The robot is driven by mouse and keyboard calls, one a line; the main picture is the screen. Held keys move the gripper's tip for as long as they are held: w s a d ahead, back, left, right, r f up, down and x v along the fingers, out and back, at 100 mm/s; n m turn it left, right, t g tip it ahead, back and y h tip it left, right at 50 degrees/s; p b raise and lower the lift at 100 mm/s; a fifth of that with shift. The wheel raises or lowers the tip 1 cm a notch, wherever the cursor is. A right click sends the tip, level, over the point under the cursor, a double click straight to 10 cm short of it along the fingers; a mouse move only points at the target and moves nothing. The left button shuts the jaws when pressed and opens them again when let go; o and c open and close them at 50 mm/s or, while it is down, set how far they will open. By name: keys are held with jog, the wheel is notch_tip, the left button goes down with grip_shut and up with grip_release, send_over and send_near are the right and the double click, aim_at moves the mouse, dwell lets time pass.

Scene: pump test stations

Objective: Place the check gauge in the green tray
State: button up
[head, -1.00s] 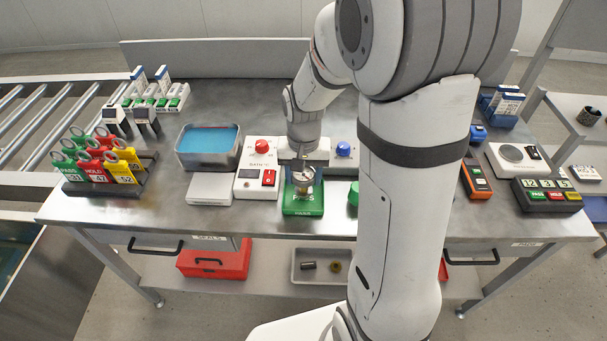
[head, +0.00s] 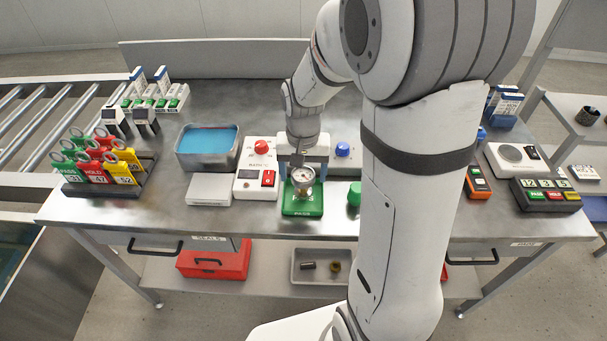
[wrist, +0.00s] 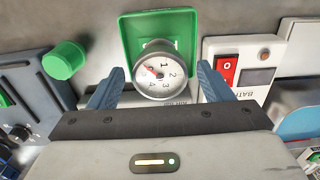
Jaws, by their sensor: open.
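The check gauge (head: 303,177), a round white dial with a metal rim, is at the green tray (head: 301,206) at the front of the bench. In the wrist view the gauge (wrist: 160,70) shows its dial over the tray (wrist: 128,42), between my fingers but clear of both. My gripper (wrist: 160,84) is open, with a blue finger on each side of the gauge. In the head view my gripper (head: 302,165) is just behind and above the gauge. The gauge's lower part is hidden, so its contact with the tray floor cannot be made out.
A white control box with a red switch (head: 268,178) stands left of the tray. A green knob-like cap (head: 354,194) is close on its right. A water bath (head: 208,148) and a tag rack (head: 110,181) are further left. Bare bench lies in front.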

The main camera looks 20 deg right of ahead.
notch_tip(320, 180, up, 10)
jog(key=s+r+n+t, duration=0.1)
jog(key=s+n+t, duration=0.1)
jog(key=s, duration=1.2)
jog(key=shift+n+t+p, duration=0.3)
jog(key=shift+n, duration=0.5)
jog(key=shift+d+r, duration=0.1)
jog(key=shift+r+p, duration=0.35)
